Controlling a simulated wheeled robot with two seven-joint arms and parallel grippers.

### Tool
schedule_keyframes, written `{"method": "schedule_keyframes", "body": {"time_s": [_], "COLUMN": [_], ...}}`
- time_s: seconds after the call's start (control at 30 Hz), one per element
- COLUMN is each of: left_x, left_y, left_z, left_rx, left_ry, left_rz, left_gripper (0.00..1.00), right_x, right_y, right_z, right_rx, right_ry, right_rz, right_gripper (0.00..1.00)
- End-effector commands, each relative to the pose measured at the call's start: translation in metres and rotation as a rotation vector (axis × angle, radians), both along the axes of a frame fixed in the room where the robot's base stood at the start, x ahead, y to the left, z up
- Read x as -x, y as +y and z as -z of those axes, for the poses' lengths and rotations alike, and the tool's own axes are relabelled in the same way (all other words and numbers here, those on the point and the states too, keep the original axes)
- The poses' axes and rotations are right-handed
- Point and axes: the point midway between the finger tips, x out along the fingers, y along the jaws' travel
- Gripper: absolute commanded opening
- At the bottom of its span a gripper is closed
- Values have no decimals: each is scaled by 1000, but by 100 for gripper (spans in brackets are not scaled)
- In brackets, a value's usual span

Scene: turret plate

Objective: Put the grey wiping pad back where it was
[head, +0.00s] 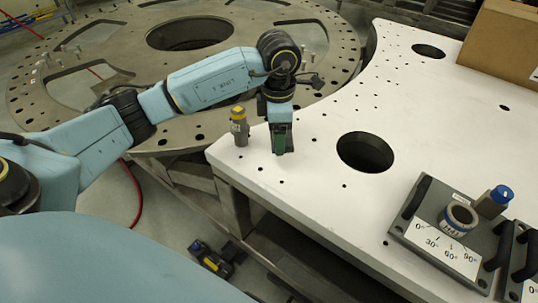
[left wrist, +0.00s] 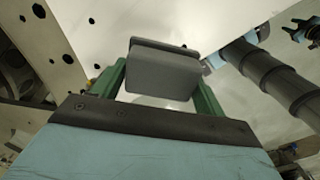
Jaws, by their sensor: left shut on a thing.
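My left gripper (head: 281,146) points down over the near left part of the white plate (head: 310,185), close to its surface. In the left wrist view the grey wiping pad (left wrist: 165,70) sits between the green fingers of the left gripper (left wrist: 162,85), which is shut on it. The pad looks like a dark grey block with a ledge along its upper edge. In the head view the gripper mostly hides the pad, and I cannot tell whether it touches the plate. My right gripper is not in view.
A grey bottle with a yellow cap (head: 239,128) stands just left of the gripper. A large round hole (head: 365,152) lies to the right. A cardboard box (head: 505,40) stands behind.

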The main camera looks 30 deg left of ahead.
Motion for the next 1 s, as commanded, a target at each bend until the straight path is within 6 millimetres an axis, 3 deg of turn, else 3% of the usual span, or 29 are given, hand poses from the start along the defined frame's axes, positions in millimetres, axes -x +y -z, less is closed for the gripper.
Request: {"method": "schedule_keyframes", "body": {"time_s": [0.2, 0.4, 0.53, 0.8, 1.0], "left_x": [-2, -2, -2, -2, -2], "left_y": [20, 31, 32, 33, 33], "left_z": [-4, -4, 6, 53, 68], "left_rx": [7, 4, 3, 3, 3], "left_ry": [18, 27, 31, 30, 29], "left_rz": [-529, -802, -862, -867, -865], "left_gripper": [51, 51, 51, 51, 51], "right_x": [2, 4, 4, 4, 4], "right_y": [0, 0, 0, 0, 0], "right_z": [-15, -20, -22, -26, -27], "right_rx": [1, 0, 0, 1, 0], "right_ry": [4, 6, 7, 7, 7], "right_rz": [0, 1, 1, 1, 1], "right_gripper": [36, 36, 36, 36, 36]}}
